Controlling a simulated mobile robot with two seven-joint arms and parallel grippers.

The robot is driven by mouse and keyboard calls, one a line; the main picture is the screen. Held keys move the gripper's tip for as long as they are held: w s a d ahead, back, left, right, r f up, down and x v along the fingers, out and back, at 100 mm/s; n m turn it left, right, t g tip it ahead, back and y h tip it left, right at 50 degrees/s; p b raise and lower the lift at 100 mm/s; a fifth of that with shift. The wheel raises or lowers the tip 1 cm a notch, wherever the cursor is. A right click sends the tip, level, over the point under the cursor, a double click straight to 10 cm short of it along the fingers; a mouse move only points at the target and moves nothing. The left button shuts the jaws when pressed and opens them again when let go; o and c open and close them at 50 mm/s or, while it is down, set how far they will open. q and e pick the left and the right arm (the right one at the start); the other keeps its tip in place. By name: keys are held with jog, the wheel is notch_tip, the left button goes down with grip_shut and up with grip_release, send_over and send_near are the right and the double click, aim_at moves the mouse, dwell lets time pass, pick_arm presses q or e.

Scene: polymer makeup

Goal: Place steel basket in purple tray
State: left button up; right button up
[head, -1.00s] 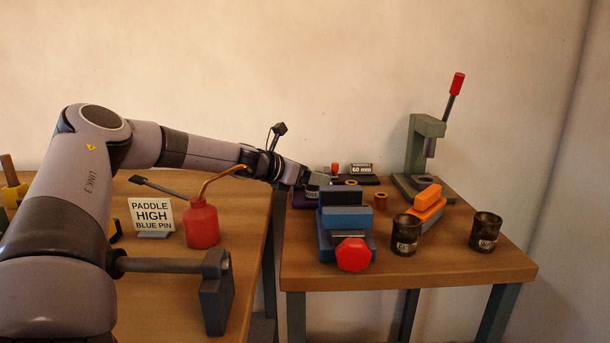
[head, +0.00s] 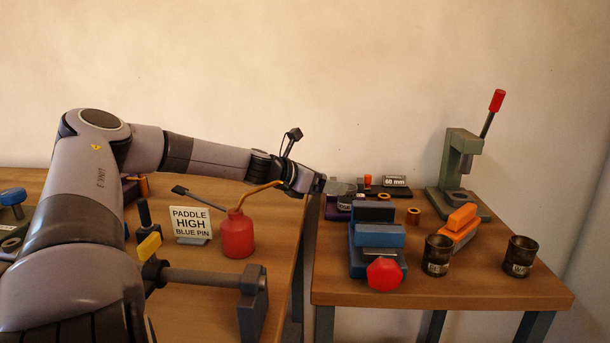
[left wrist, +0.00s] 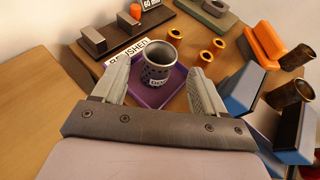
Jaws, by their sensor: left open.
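The steel basket (left wrist: 159,58) is a perforated grey cup with a label. In the left wrist view it stands upright in the purple tray (left wrist: 178,97). In the head view the basket (head: 344,203) and tray (head: 335,212) are partly hidden behind my left gripper and a blue block. My left gripper (head: 340,187) is open above the tray. In the left wrist view its fingers (left wrist: 160,84) are on either side of the basket, apart from it, with gaps showing. My right gripper is not in view.
A blue vise (head: 376,240) with a red knob stands in front of the tray. A red oil can (head: 238,236) stands on the left table.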

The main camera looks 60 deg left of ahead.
pick_arm(q)
jog(key=v, duration=0.6)
jog(key=shift+s, duration=0.15)
dwell(0.3)
jog(key=shift+r, duration=0.1)
dwell(0.5)
